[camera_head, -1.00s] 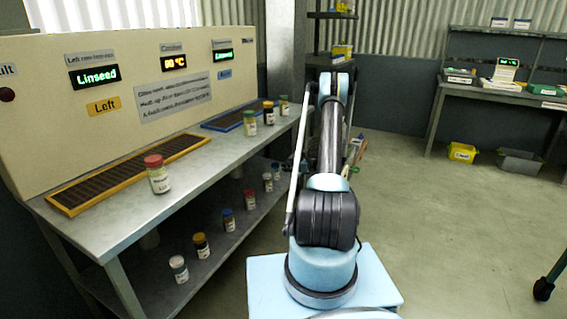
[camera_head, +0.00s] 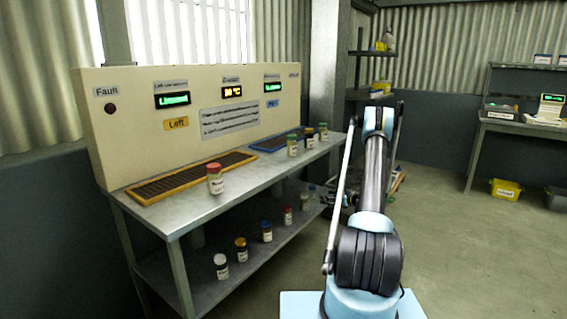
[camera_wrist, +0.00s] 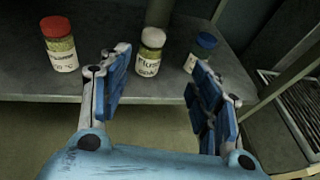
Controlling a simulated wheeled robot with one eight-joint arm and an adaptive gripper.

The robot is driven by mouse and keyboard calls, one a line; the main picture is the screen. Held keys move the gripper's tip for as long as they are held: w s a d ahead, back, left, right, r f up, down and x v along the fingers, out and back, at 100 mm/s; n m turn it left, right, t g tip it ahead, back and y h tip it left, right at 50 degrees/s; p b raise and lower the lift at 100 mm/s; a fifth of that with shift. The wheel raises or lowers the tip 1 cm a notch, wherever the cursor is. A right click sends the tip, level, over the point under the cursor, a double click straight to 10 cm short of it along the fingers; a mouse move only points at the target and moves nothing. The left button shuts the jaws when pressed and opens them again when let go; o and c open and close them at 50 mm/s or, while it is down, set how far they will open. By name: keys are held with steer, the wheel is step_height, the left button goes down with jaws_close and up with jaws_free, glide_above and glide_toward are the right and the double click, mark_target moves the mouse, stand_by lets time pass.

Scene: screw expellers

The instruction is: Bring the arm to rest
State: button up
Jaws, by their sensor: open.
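My arm (camera_head: 374,200) reaches forward from its light blue base in the head view, to the right of the bench. Beyond the fingers, on a grey shelf (camera_wrist: 25,82), stand a red-lidded jar (camera_wrist: 62,55), a white-lidded jar (camera_wrist: 149,62) and a blue-lidded jar (camera_wrist: 205,42). The gripper appears apart from these jars.
A bench (camera_head: 180,213) at left carries a control panel (camera_head: 125,135), a yellow-framed grate (camera_head: 155,188) and a red-lidded jar (camera_head: 215,180). Several jars stand on its lower shelf (camera_head: 195,285). Open floor (camera_head: 480,250) lies at right, with a yellow bin (camera_head: 506,189) under a far table.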

steer(key=s+a+r+n+g+h, duration=0.1)
steer(key=s+a+r+n+g, duration=0.2)
steer(key=r, duration=0.5)
steer(key=s+a+r+n+h, duration=0.15)
steer(key=s+r+n, duration=0.3)
steer(key=r, duration=0.45)
steer(key=s+a+r+n+g+h, duration=0.1)
steer(key=s+a+r+n, duration=0.2)
steer(key=s+r, duration=0.35)
steer(key=s+a+r+n+g, duration=0.1)
steer(key=s+a+r+n, duration=0.2)
steer(key=s, duration=0.6)
steer(key=s+r+n+g+h, duration=0.25)
steer(key=s+n, duration=0.55)
steer(key=s, duration=1.3)
steer(key=s+d+f+n+h, duration=0.1)
steer(key=s+d+f+n, duration=0.1)
steer(key=s, duration=0.7)
steer(key=s+d+f+n+g+h, duration=0.1)
steer(key=s+f+n, duration=0.3)
steer(key=s, duration=0.5)
steer(key=shift+s+d+f+h, duration=0.3)
steer(key=shift+s+d+h, duration=0.05)
steer(key=shift+d+h, duration=0.45)
